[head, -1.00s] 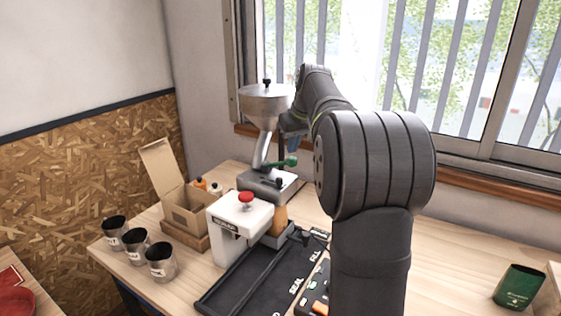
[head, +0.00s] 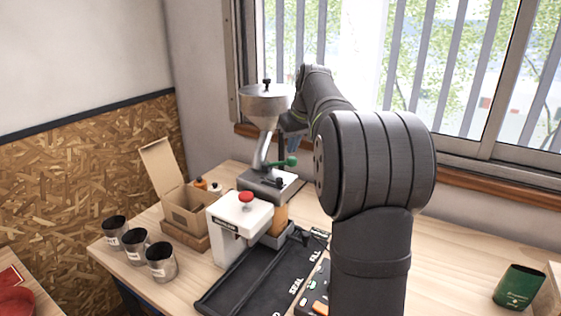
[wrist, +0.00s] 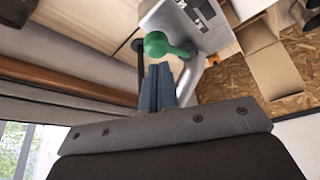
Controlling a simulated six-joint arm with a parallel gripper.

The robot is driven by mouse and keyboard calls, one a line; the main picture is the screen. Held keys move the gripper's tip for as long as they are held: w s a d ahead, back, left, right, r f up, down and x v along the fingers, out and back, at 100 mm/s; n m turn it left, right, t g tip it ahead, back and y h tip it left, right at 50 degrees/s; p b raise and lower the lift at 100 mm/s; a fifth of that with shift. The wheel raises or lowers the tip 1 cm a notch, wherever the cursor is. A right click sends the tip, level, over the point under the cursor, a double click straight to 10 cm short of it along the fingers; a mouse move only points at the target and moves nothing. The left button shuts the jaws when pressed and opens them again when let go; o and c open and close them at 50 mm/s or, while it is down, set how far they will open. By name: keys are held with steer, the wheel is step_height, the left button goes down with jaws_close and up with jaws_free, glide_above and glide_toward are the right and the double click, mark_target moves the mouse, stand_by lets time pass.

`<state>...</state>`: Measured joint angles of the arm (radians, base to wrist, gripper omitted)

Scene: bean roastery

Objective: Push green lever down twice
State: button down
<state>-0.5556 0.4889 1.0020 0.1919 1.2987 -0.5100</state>
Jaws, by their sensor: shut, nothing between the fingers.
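The green lever (head: 284,162) sticks out from the side of the steel dispenser (head: 266,104) with a hopper on top. In the wrist view the round green knob of the lever (wrist: 157,45) is just beyond my fingertips. My gripper (wrist: 157,68) is shut and empty, with its two blue-grey fingers together close to the knob. I cannot tell whether they touch it. In the head view my arm hides most of the gripper; a bluish part shows just above the lever.
A white machine with a red button (head: 246,196) stands in front of the dispenser. An open cardboard box (head: 186,208), several metal cups (head: 161,262) and a black tray (head: 240,290) are nearby. A green bag (head: 518,287) stands at the right. The window is behind my arm.

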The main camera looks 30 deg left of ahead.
mark_target(293, 158)
steer(key=shift+f, duration=0.15)
stand_by(0.3)
steer(key=shift+f, duration=2.05)
steer(key=shift+r, duration=3.05)
steer(key=shift+f, duration=0.1)
steer(key=shift+f, duration=1.15)
steer(key=c, duration=2.2)
jaws_free()
